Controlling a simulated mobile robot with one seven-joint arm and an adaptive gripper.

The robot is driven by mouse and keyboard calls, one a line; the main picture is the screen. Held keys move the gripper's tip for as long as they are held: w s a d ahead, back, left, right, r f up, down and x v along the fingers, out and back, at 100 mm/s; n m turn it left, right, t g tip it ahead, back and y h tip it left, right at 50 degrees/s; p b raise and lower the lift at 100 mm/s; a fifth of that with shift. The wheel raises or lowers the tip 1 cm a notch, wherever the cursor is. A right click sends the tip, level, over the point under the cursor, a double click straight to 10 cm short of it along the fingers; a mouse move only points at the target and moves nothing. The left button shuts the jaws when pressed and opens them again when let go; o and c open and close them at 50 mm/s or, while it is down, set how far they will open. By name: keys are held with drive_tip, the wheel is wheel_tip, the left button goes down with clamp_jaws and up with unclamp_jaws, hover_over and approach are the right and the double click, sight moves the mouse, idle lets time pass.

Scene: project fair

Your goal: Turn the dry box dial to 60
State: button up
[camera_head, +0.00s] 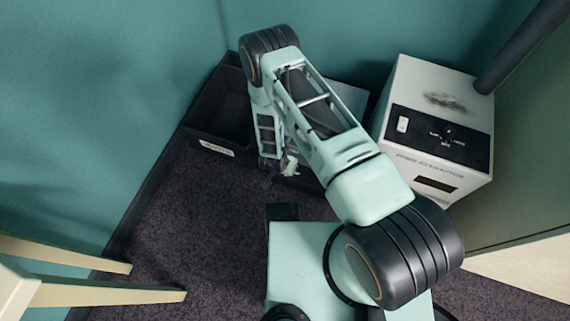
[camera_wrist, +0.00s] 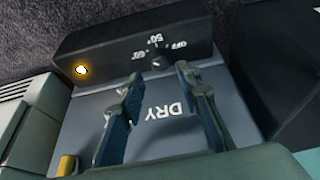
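In the wrist view the dry box (camera_wrist: 95,115) has a grey-blue face marked DRY, upside down, and a black control panel (camera_wrist: 110,45). The small dark dial (camera_wrist: 160,62) sits on that panel, with OFF, 50° and another label, too blurred to read surely, around it. I cannot tell where its pointer stands. My gripper (camera_wrist: 158,73) is open, its two fingertips apart on either side of the dial's lower edge; contact is not clear. In the head view my arm hides most of the dry box, and my gripper (camera_head: 273,168) is small and partly hidden.
A lit yellow lamp (camera_wrist: 81,70) is on the panel. In the head view a black bin (camera_head: 217,112) stands at the left, and a white extractor unit (camera_head: 438,120) with its own dial and a dark pipe (camera_head: 515,50) stands at the right. Pale wooden legs (camera_head: 110,294) are lower left. Carpet lies between.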

drive_tip(key=shift+v, duration=2.4)
